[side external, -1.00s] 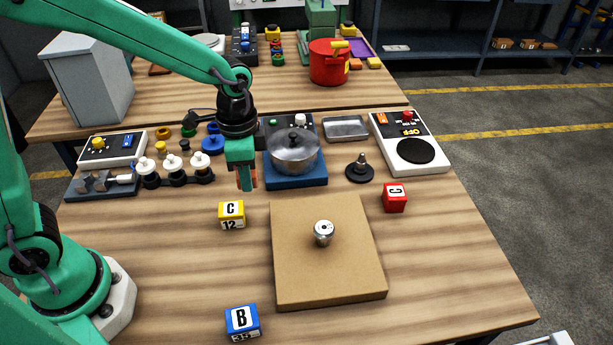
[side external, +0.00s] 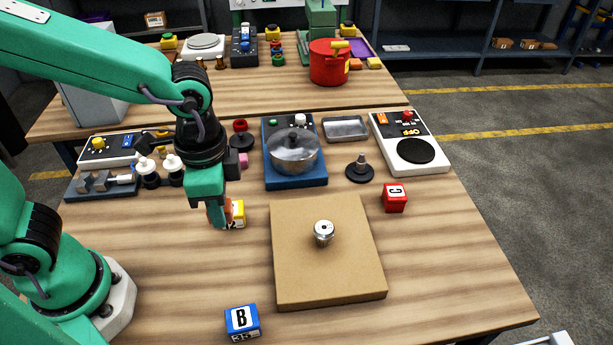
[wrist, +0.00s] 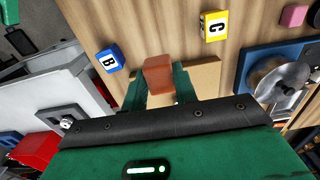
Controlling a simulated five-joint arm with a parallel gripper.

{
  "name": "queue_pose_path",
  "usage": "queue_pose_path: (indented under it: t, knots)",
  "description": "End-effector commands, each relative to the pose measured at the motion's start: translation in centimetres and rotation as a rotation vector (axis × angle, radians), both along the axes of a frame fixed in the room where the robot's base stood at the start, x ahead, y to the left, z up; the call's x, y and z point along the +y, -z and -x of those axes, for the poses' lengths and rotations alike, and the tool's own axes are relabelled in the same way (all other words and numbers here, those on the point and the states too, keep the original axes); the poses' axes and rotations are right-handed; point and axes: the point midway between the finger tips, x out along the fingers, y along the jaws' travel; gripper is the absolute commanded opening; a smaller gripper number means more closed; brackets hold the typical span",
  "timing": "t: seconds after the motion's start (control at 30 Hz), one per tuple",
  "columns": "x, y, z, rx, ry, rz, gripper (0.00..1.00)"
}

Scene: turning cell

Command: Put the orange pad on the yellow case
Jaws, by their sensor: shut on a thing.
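The yellow case (side external: 238,212) is a small block with a white "C" label on the wooden table, left of the tan board. My gripper partly hides it in the side view. In the wrist view the yellow case (wrist: 214,27) shows whole, right of my gripper and apart from it. My gripper (side external: 219,218) points down just left of the case in the side view. It is shut on the orange pad (wrist: 158,74), a reddish-orange block between the green fingers. Only slivers of the pad show in the side view.
A tan board (side external: 330,275) with a metal knob-like part (side external: 323,233) lies right of the case. A blue block (side external: 242,321) sits nearer the front, a red block (side external: 395,198) to the right. A pot (side external: 295,153) stands behind. The front right of the table is clear.

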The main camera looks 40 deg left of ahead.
Motion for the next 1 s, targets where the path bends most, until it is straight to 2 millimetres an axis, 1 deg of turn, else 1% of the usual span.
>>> queue_pose_path:
  t: [0.23, 0.43, 0.67, 1.0]
  knots:
    - [0.1, 0.0, 0.1, 0.001, -0.001, -0.001, 0.07]
    - [1.0, 0.8, -0.8, 0.003, -0.004, -0.001, 0.07]
    - [3.2, 2.6, -2.7, 0.005, -0.006, -0.002, 0.07]
    - [6.8, 5.6, -6.1, 0.004, -0.005, -0.001, 0.07]
